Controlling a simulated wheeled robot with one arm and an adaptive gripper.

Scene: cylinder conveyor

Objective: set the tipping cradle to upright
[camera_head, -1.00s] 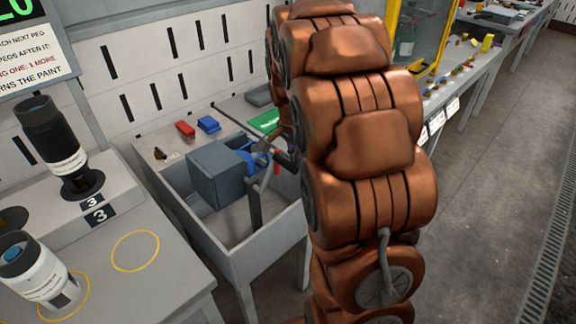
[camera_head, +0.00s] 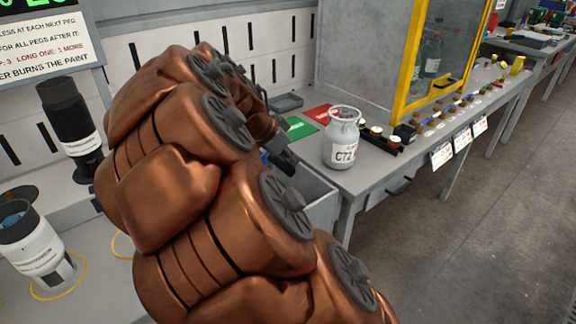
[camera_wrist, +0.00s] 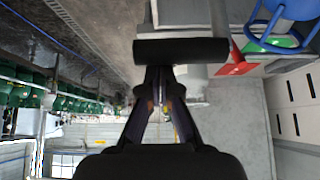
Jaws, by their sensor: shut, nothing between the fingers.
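The tipping cradle shows in the wrist view as a blue ring-shaped frame (camera_wrist: 262,38) at the upper right, with a red pointed piece (camera_wrist: 236,62) beside it. A dark round bar (camera_wrist: 180,51) lies across the view just beyond my fingertips. I cannot tell whether they touch it. My gripper (camera_wrist: 160,82) is shut and empty. In the head view, my arm hides nearly all of the cradle, so its tilt cannot be read. The dark end of my gripper (camera_head: 280,158) shows over the edge of the grey bin.
A white jar marked C72 (camera_head: 342,140) stands on the bench just right of my gripper. A yellow-framed cabinet (camera_head: 410,75) stands behind it. Black-and-white cylinders (camera_head: 68,125) stand at the left. The floor at the right is clear.

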